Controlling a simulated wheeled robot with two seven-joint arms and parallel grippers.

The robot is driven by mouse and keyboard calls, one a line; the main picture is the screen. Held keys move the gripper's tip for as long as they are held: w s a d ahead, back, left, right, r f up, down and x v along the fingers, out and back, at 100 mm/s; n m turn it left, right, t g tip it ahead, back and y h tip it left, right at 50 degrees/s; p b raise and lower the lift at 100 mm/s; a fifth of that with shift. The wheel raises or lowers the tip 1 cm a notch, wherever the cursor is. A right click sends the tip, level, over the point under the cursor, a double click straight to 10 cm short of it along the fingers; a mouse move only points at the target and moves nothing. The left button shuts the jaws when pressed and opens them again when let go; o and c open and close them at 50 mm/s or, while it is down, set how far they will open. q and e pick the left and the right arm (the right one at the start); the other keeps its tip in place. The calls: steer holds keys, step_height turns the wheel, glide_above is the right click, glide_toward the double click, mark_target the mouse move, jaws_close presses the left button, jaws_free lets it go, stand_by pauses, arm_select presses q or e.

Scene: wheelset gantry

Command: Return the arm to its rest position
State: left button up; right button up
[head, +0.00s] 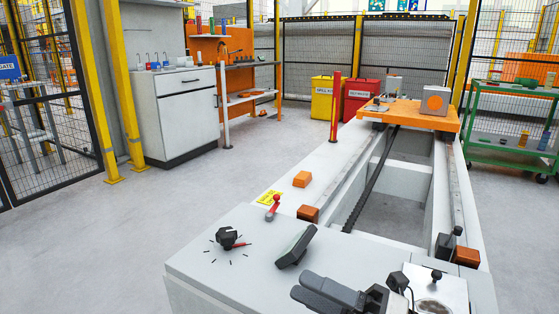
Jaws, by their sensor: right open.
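My right gripper (301,286) is dark grey and shows at the bottom of the head view, right of centre, with its fingers pointing left. It is open, and I see nothing between its fingers. It is over the near end of the pale grey gantry bench (215,262), in front of a dark tilted display box (296,246). I cannot tell its height above the bench. My left gripper is not in view.
A black dial (228,238) and a red-knobbed lever (273,208) stand left of the gripper. A small plate with a black knob (436,275) is to its right. Rails run back to an orange carriage (409,114).

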steer(key=d+f+m+t+h, duration=0.2)
steer(key=f+m+t+h, duration=0.35)
steer(key=m, duration=0.65)
steer(key=d+f+m+t+h, duration=0.35)
steer(key=m+h, duration=0.35)
steer(key=m, duration=0.6)
steer(key=s+f+m+g+h, duration=0.2)
steer(key=s+f+m+g, duration=0.35)
steer(key=f+m, duration=0.35)
arm_select(q)
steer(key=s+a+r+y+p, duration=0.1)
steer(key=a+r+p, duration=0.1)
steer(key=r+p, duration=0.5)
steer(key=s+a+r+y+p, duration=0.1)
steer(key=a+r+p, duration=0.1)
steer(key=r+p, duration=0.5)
steer(key=p, duration=0.6)
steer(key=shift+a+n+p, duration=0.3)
arm_select(e)
steer(key=s+d+r+h, duration=0.1)
steer(key=r, duration=0.5)
steer(key=s+d+r+h, duration=0.1)
steer(key=s+d+r, duration=0.1)
steer(key=r, duration=0.4)
steer(key=shift+s+d+r, duration=0.2)
steer(key=shift+s+r, duration=0.05)
steer(key=shift+r, duration=0.15)
